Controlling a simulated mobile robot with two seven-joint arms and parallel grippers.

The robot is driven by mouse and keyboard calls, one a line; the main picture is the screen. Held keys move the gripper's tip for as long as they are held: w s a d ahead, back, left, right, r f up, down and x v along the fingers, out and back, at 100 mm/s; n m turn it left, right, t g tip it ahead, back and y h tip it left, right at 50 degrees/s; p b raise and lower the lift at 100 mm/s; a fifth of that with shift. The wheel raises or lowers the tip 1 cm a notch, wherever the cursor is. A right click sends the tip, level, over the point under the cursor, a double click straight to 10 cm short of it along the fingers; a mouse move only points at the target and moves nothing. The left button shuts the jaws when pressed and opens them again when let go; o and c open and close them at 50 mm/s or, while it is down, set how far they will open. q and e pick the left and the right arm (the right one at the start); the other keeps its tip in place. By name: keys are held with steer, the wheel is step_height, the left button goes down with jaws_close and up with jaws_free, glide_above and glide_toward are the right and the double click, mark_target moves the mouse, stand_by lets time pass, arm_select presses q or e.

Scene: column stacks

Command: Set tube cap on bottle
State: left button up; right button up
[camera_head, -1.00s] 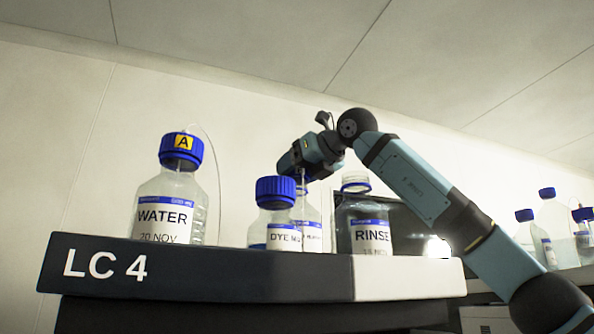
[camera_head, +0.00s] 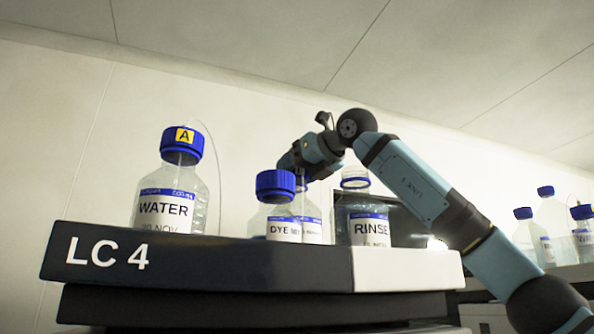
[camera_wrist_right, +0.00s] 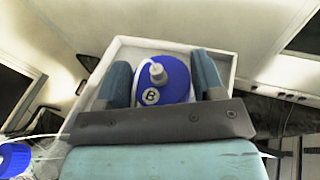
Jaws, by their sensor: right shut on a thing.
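My right gripper (camera_wrist_right: 164,82) is shut on a blue cap (camera_wrist_right: 177,80) marked "B" with a white tube fitting on top, in the right wrist view. In the head view the right gripper (camera_head: 304,172) points down behind the blue-capped DYE bottle (camera_head: 285,228). A clear bottle (camera_head: 312,226) with a blue-edged label stands below it, partly hidden. I cannot tell whether the held cap touches that bottle's neck. The RINSE bottle (camera_head: 369,224) at the right has an open neck. My left gripper is not in view.
The WATER bottle (camera_head: 164,209) with a blue "A" cap and tube stands at the left. The bottles stand on the LC 4 shelf (camera_head: 200,262), whose front edge faces me. More blue-capped bottles (camera_head: 553,232) stand far right. A pale square tray rim (camera_wrist_right: 235,62) surrounds the gripper in the wrist view.

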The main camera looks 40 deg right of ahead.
steer(key=shift+f+b, duration=0.45)
stand_by(0.5)
steer(key=o, duration=1)
steer(key=shift+c, duration=0.2)
steer(key=b+v, duration=0.3)
steer(key=v, duration=1)
steer(key=shift+s+r, duration=0.15)
steer(key=shift+s, duration=0.25)
steer(key=shift+d, duration=0.1)
steer(key=shift+w, duration=0.1)
